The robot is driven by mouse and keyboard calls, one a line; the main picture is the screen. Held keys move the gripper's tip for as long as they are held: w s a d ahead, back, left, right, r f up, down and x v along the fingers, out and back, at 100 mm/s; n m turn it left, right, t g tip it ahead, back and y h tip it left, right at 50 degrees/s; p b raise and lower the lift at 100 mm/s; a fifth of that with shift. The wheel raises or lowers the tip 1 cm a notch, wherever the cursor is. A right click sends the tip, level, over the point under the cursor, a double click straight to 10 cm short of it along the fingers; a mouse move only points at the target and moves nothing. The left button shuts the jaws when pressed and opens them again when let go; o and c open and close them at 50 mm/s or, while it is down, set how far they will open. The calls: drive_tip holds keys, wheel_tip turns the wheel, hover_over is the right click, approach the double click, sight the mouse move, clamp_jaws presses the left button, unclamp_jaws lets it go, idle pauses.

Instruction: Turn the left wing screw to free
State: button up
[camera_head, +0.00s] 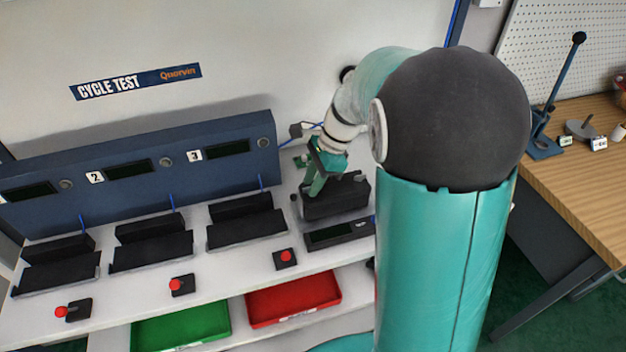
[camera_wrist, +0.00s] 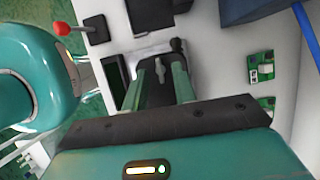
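The valve positioner (camera_head: 337,198) is a dark box on the white bench, right of the three numbered stations. My gripper (camera_head: 315,186) reaches down over its left part and partly covers it. A small grey wing-shaped piece, seemingly a wing screw (camera_wrist: 160,69), shows between the fingers. My gripper also shows there (camera_wrist: 162,82), its two green fingers apart with space around the grey piece. I cannot tell whether either finger touches it. I cannot read the screw's setting.
A small dark display unit (camera_head: 338,233) sits in front of the positioner. Empty black cradles (camera_head: 245,230) stand to the left. A red tray (camera_head: 293,299) and a green tray (camera_head: 181,326) lie below. Small green circuit boards (camera_wrist: 261,68) lie beside the positioner.

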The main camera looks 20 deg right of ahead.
drive_tip(key=shift+f, duration=0.15)
clamp_jaws()
drive_tip(key=shift+n, duration=0.3)
drive_tip(key=n, duration=0.1)
drive_tip(key=n+g, duration=0.1)
drive_tip(key=n, duration=0.1)
drive_tip(key=shift+w+g, duration=0.2)
drive_tip(key=shift+g, duration=0.1)
drive_tip(key=n+g+h, duration=0.1)
drive_tip(key=n, duration=0.3)
drive_tip(key=shift+w+a, duration=0.1)
drive_tip(key=shift+w, duration=0.05)
drive_tip(key=n, duration=0.1)
drive_tip(key=n+g+h, duration=0.1)
drive_tip(key=n, duration=0.3)
drive_tip(key=shift+w+a+h, duration=0.15)
drive_tip(key=shift+a+h, duration=0.1)
drive_tip(key=shift+h, duration=0.15)
drive_tip(key=shift+a+n+g+h, duration=0.15)
drive_tip(key=shift+n+h, duration=0.3)
drive_tip(key=shift+n, duration=0.9)
drive_tip(key=shift+n+g+h, duration=0.25)
drive_tip(key=shift+n+h, duration=0.2)
drive_tip(key=shift+n, duration=0.9)
